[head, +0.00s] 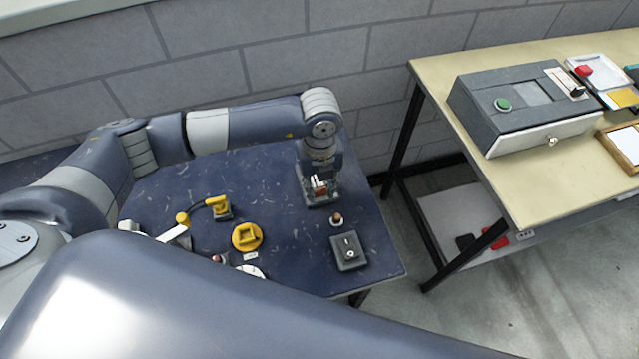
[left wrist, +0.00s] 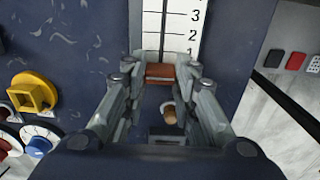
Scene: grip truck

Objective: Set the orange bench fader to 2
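The orange bench fader's brown-orange cap (left wrist: 160,72) sits on a white vertical scale plate (left wrist: 152,22) in the left wrist view. The figures 3, 2 and 1 run downward along its right side. The cap is just below the figure 1. My left gripper (left wrist: 161,74) has one fingertip on each side of the cap, with no clear gap, and looks shut on it. In the head view my left gripper (head: 320,190) points down at the back of the blue bench, with the cap (head: 320,184) showing between its fingers. My right gripper is out of view.
On the blue bench (head: 290,240) stand a yellow knob (head: 247,237), a yellow lever device (head: 220,208), a small round-topped peg (head: 336,219) and a grey switch box (head: 349,251). A beige table (head: 440,88) with a grey box (head: 520,112) stands to the right.

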